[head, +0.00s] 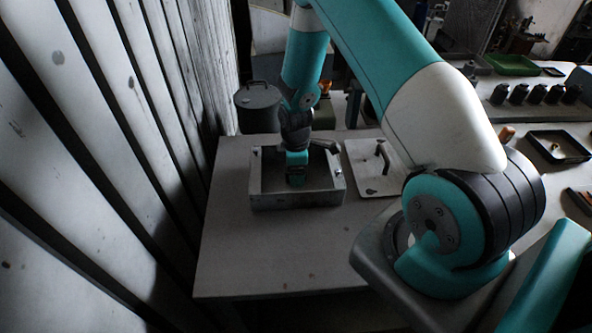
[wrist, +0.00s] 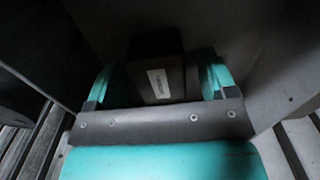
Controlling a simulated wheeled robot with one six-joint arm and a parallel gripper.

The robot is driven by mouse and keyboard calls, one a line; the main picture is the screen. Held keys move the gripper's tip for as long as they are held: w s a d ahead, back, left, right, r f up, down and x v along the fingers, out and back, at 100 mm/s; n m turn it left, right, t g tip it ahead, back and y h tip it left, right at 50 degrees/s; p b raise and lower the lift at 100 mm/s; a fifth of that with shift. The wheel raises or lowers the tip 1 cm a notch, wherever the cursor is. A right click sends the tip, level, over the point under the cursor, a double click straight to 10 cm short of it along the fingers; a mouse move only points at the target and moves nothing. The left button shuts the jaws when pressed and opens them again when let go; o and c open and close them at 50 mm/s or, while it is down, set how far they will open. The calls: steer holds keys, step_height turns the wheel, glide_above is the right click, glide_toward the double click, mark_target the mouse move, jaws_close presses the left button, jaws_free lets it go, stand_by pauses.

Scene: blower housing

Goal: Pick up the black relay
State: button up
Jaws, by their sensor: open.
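The black relay (wrist: 156,62) shows in the wrist view as a dark block with a small white label, standing between the two teal fingers of my gripper (wrist: 158,80). The fingers are open, one on each side of it, and a gap shows on the right side. In the head view my gripper (head: 296,178) reaches down into an open grey metal box (head: 298,200) on the table. The relay is hard to make out there, hidden by the gripper and the box's front wall.
The box walls stand close around my gripper. A flat plate with a handle (head: 372,170) lies right of the box. A dark lidded pot (head: 258,106) stands behind the table, and a slatted wall (head: 110,130) runs along the left. The table front (head: 270,255) is clear.

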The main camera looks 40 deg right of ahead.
steer(key=shift+c, duration=0.3)
steer(key=c, duration=1)
steer(key=shift+o, duration=0.2)
steer(key=shift+r, duration=0.15)
